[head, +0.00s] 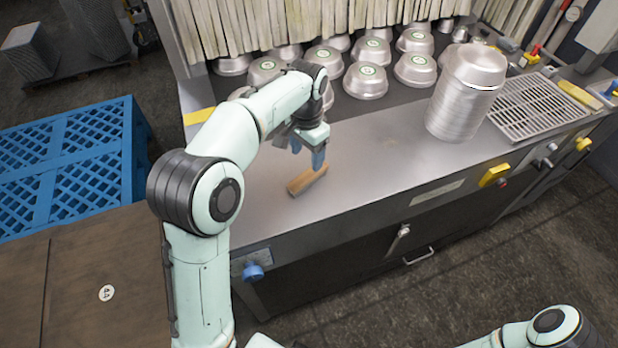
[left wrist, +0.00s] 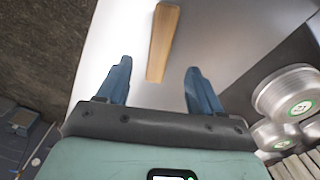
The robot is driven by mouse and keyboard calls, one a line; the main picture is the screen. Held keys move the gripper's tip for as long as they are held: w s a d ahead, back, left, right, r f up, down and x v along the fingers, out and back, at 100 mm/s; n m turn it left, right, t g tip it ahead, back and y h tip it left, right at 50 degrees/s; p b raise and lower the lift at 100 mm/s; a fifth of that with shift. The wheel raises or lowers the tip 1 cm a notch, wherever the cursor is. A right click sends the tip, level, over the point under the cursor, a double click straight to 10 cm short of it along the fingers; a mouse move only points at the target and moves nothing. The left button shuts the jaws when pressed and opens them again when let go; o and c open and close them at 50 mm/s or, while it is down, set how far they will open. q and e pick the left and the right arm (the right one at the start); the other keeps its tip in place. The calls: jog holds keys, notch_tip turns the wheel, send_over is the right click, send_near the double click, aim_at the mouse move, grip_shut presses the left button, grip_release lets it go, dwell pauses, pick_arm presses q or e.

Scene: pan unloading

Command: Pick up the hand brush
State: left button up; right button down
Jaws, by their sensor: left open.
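The hand brush (head: 307,180) shows as a tan wooden bar lying on the steel counter (head: 380,160) near its left end. In the left wrist view the brush (left wrist: 162,42) lies ahead of the fingers, its near end reaching between their tips. My left gripper (head: 308,156) is open with blue fingers and is just above and behind the brush in the head view. In the left wrist view the open left gripper (left wrist: 158,72) has nothing between its pads that I can see touching them. The brush's bristles cannot be made out. My right gripper is out of view.
Several upturned metal pans (head: 365,80) stand behind my left arm, under a strip curtain (head: 260,25). A tall stack of pans (head: 460,100) and a wire rack (head: 530,105) are to the right. A blue pallet (head: 70,160) is at the left. The counter's middle is clear.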

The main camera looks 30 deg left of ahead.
aim_at(309, 174)
pick_arm(q)
jog(key=f, duration=0.3)
jog(key=shift+w, duration=0.2)
notch_tip(309, 174, down, 5)
jog(key=shift+r+b, duration=0.1)
jog(key=shift+b, duration=0.3)
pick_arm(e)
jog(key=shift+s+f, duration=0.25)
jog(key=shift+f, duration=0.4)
pick_arm(q)
grip_shut()
